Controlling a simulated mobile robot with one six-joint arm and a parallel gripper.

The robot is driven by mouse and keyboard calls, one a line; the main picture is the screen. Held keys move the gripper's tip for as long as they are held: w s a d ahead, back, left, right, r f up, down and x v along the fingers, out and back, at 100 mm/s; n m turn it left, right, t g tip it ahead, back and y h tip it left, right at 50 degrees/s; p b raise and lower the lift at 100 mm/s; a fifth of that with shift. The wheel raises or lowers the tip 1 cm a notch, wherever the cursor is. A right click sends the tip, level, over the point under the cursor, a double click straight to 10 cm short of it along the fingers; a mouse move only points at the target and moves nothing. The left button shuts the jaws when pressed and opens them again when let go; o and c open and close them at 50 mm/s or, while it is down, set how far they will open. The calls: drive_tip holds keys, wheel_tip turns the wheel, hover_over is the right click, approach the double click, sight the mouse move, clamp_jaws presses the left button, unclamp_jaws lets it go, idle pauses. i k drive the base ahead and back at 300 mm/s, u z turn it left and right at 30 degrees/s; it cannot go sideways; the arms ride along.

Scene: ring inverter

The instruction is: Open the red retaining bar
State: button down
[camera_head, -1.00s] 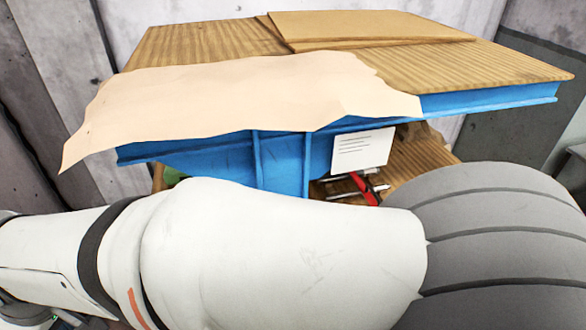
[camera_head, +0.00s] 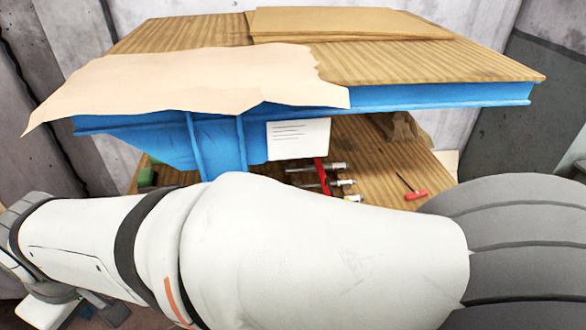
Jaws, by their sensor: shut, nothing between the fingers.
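A narrow red bar (camera_head: 321,172) shows on the lower wooden shelf, just under the white card. It stands among several silver rods or pins (camera_head: 330,167), some with pale tips. My arm hides whatever lies in front of and below it, and I cannot tell how the bar is fastened. My white arm crosses the picture from the grey joint at right to the lower left. My gripper's fingers do not show in this view.
A blue-framed bench with a wooden top (camera_head: 470,62) carries a draped beige sheet (camera_head: 190,80) and stacked brown boards (camera_head: 350,24). A white card (camera_head: 298,139) hangs below its edge. A red-handled screwdriver (camera_head: 416,194) lies on the lower shelf (camera_head: 375,150), right of the bar.

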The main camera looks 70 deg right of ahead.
sight(324, 175)
drive_tip(key=k, duration=2)
drive_tip(key=z, duration=1.45)
drive_tip(key=i, duration=1.5)
drive_tip(key=z, duration=0.05)
